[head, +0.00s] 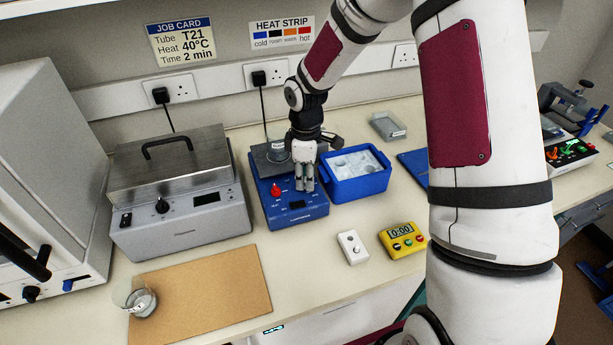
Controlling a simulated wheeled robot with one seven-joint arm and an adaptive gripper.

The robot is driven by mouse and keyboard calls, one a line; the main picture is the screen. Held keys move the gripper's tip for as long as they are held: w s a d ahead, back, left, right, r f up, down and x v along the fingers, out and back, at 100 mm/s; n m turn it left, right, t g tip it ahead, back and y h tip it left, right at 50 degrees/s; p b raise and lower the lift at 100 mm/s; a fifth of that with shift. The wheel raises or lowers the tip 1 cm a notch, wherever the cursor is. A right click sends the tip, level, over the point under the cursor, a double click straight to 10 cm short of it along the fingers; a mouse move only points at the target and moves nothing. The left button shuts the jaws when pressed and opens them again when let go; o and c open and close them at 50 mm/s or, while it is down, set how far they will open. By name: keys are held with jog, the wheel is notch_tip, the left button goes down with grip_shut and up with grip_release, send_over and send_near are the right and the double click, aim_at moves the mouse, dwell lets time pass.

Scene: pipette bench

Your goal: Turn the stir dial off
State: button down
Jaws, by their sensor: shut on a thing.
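The blue hotplate stirrer (273,215) stands on the bench, right of a steel water bath. A red dial (276,190) shows on the left of its front panel, with a small dark display at the lower right. My gripper (304,187) points down over the right part of that panel, beside the red dial and apart from it. It is shut at the place of the stir dial, which its fingers hide. A glass beaker (277,150) is on the dark top plate behind, partly covered by my arm.
A blue ice tub (357,187) stands close to the right of my gripper. The lidded water bath (180,213) is at left. In front are a white box (352,247), a yellow timer (403,241) and a brown board (205,288) with a beaker (140,299).

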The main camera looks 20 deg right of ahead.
jog(key=n, duration=0.5)
jog(key=shift+w+r+p, duration=0.1)
jog(key=shift+p, duration=0.2)
jog(key=shift+n, duration=0.3)
jog(key=c, duration=1.4)
grip_release()
jog(key=shift+r, duration=5.95)
